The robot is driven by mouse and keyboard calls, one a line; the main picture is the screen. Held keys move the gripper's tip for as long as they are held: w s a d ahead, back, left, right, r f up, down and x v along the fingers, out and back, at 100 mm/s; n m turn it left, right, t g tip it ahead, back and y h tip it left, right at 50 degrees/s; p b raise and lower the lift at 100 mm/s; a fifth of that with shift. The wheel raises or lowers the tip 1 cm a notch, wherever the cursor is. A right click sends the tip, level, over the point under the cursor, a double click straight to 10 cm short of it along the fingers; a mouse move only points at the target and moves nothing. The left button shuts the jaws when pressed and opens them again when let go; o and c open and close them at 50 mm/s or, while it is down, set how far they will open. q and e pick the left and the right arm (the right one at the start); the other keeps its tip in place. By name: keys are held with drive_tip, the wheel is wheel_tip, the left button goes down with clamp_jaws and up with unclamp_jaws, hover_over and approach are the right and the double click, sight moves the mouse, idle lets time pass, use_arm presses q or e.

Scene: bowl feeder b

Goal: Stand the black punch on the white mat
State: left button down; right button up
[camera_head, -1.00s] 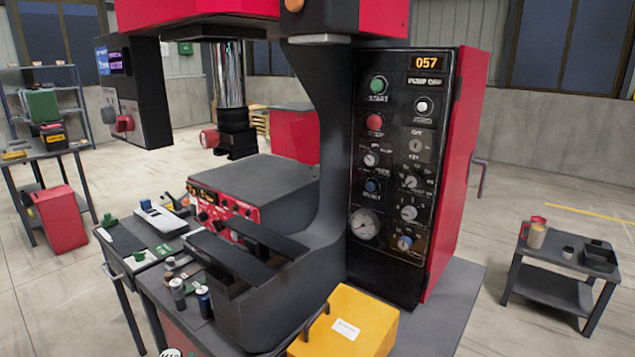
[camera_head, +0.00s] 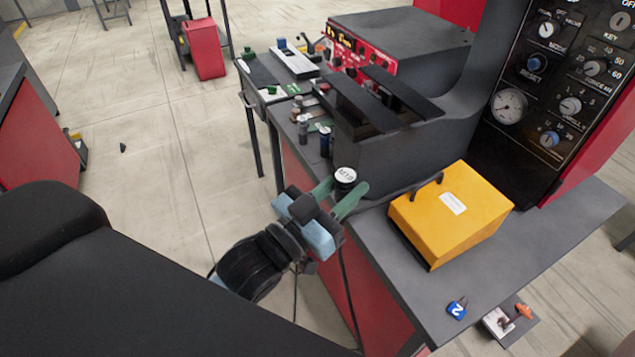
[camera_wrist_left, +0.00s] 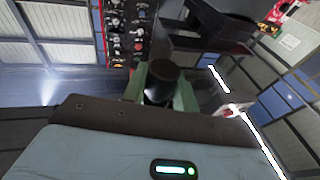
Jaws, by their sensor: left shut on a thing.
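My left gripper (camera_head: 338,192) is shut on the black punch (camera_head: 345,178), a short dark cylinder with a white top marked M10. Its green fingers hold the punch upright, beside the near edge of the bench; whether its base touches anything is hidden. In the left wrist view the dark punch (camera_wrist_left: 161,82) sits between the fingers. I cannot pick out the white mat with certainty in either view. My right gripper is not in view.
A yellow box (camera_head: 450,212) with a handle stands on the bench (camera_head: 400,290). The dark press body (camera_head: 385,150) is behind the punch. Small bottles (camera_head: 326,142) stand left of it. A blue padlock (camera_head: 457,307) lies near the front edge.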

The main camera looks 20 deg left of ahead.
use_arm(q)
drive_tip(key=d+r+m+g+h, duration=0.2)
drive_tip(key=d+m+g+h, duration=0.1)
drive_tip(key=d+h, duration=0.2)
drive_tip(key=shift+d+r, duration=0.15)
drive_tip(key=shift+d, duration=0.55)
